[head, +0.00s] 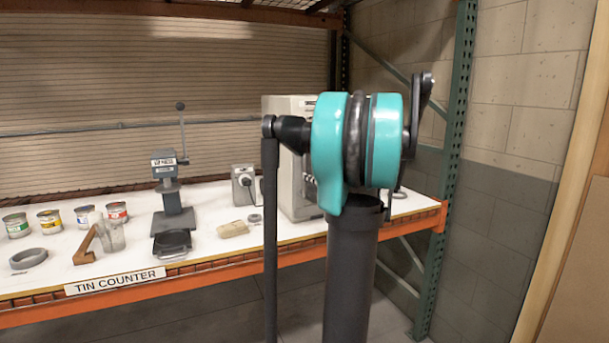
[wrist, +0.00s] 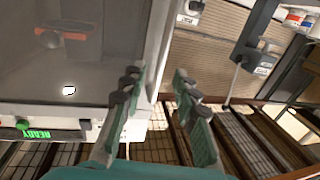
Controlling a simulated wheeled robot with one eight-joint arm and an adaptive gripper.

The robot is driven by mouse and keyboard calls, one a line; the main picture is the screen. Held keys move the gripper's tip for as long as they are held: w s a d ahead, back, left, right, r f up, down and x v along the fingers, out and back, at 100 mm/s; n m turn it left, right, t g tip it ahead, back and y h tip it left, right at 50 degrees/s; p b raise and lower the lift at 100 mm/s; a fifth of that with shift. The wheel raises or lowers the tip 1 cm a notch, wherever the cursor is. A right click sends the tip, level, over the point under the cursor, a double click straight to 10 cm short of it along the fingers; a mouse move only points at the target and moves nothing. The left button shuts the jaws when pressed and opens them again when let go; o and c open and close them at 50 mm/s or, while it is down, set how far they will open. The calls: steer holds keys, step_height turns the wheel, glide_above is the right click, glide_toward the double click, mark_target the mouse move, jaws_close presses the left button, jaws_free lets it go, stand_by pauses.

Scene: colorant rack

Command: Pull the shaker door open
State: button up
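The shaker is a pale grey-beige cabinet (head: 290,110) on the counter in the head view, largely hidden behind my teal and dark arm. In the wrist view the shaker's large grey door panel (wrist: 100,70) fills the left side, with a pale upright frame edge (wrist: 156,50) at its right. A green lit "READY" display (wrist: 38,134) sits below it. My gripper (wrist: 158,77) is open and empty in the wrist view. Its left finger overlaps the door's right edge and its right finger is past that edge; contact cannot be told. The head view does not show the gripper.
The counter (head: 115,281) holds a tin press (head: 172,195), several paint tins (head: 50,221), a small grey box (head: 244,185) and a tan block (head: 233,229). A green rack post (head: 455,150) stands right of my arm. Slatted orange-brown shelving (wrist: 240,130) shows at lower right in the wrist view.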

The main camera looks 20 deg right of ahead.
mark_target(304, 192)
steer(key=x, duration=0.5)
steer(key=shift+w+a, duration=0.1)
steer(key=shift+w, duration=0.2)
jaws_close()
